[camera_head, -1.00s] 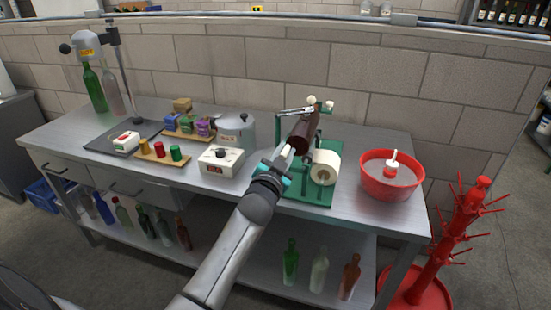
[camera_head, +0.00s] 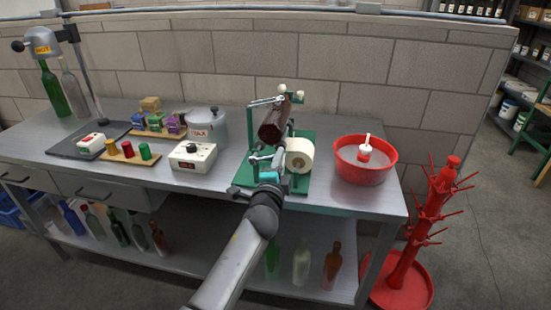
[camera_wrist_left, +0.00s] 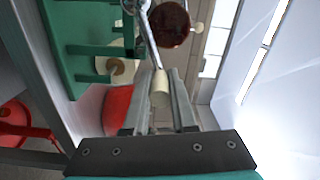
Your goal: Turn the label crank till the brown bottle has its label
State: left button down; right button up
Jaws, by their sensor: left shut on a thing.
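The brown bottle (camera_head: 275,122) lies tilted in the green label machine (camera_head: 304,181), and its round dark end shows in the wrist view (camera_wrist_left: 172,22). No label shows on its visible side. The cream label roll (camera_head: 299,155) sits on the machine to the right of my left gripper. My left gripper (camera_head: 263,160) is low in front of the bottle. In the wrist view its jaws (camera_wrist_left: 160,95) are shut on the cream handle (camera_wrist_left: 160,80) of the label crank, whose metal arm (camera_wrist_left: 150,40) runs up toward the bottle. My right gripper is out of view.
A red basin (camera_head: 345,172) stands close to the right of the machine. A white box with a dial (camera_head: 192,157) and a grey pot (camera_head: 205,128) stand to its left. A red bottle tree (camera_head: 410,240) stands on the floor beyond the bench's right end.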

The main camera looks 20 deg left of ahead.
pick_arm(q)
notch_tip(320, 180, down, 8)
jog(key=m+b, duration=0.4)
jog(key=m, duration=0.6)
jog(key=shift+a+r+m, duration=0.15)
jog(key=shift+a+m, duration=0.25)
jog(key=shift+a, duration=0.05)
jog(key=shift+s, duration=0.1)
jog(key=c, duration=0.7)
grip_release()
jog(key=shift+c, duration=0.2)
